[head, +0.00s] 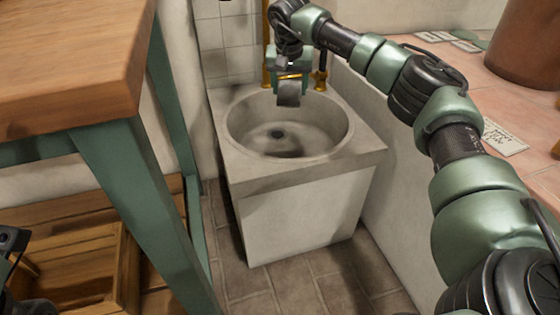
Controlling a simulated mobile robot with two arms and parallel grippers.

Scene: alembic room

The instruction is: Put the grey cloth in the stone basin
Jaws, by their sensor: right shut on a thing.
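The stone basin (236,176) is a pale grey block with a round bowl, standing in the corner. My right gripper (289,84) is above the bowl, toward its back rim, and points down. It is shut on the grey cloth (289,97), a small dark grey piece hanging below the jaws. The cloth appears over the bowl's opening, apart from the bowl's floor. The bowl holds a dark drain and a shadow, and nothing else shows in it. My left gripper's jaws are not in view; only dark parts show at the lower left edge.
Brass pipes (266,50) rise behind the basin, close to my right gripper. A wooden table (70,60) with green legs stands at left, above a wooden crate (75,270). A pinkish counter (480,75) with cards and a brown pot (525,45) is at right.

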